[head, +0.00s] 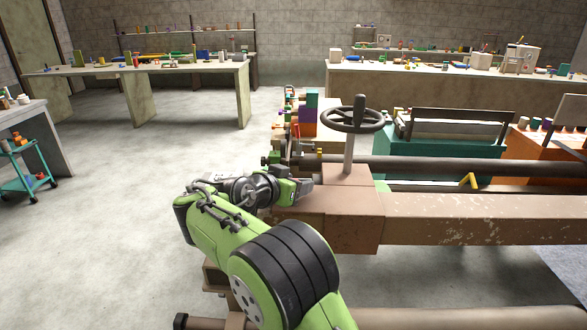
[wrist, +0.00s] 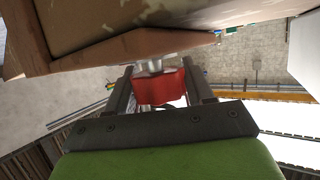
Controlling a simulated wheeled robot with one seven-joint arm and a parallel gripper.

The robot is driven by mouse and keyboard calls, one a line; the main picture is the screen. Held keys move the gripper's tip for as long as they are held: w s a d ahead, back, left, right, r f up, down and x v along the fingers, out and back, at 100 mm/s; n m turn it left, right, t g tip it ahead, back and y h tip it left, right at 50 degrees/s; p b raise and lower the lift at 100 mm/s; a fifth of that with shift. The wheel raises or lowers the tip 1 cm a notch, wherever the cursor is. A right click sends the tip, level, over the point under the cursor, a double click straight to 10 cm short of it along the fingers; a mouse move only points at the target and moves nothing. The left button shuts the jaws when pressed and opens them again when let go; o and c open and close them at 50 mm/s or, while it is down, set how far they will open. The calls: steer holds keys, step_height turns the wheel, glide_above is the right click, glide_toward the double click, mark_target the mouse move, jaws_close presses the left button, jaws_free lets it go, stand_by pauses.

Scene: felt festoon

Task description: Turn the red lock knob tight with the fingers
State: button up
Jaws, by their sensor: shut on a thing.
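In the wrist view, the red lock knob (wrist: 162,88) sits between the two dark fingers of my gripper (wrist: 160,90). A short pale metal shaft (wrist: 154,68) joins the knob to the brown metal body (wrist: 110,45) above it in the picture. The fingers are shut on the knob's sides. In the head view, my gripper (head: 304,186) reaches the left end of the brown machine beam (head: 330,205). The knob itself is hidden there.
A dark handwheel (head: 352,121) on a pale post stands on the machine just beyond my gripper. A dark round bar (head: 430,166) runs to the right, with a yellow lever (head: 469,181) near it. Open concrete floor (head: 120,200) lies to the left.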

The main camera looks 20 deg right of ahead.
steer(key=shift+m+g+h+p, duration=0.5)
steer(key=shift+m+g+p, duration=0.2)
steer(key=shift+p, duration=0.45)
steer(key=o, duration=1)
steer(key=shift+d, duration=0.1)
steer(key=shift+c, duration=0.2)
steer(key=p+v, duration=0.4)
steer(key=v, duration=1.2)
steer(key=shift+w+f, duration=0.1)
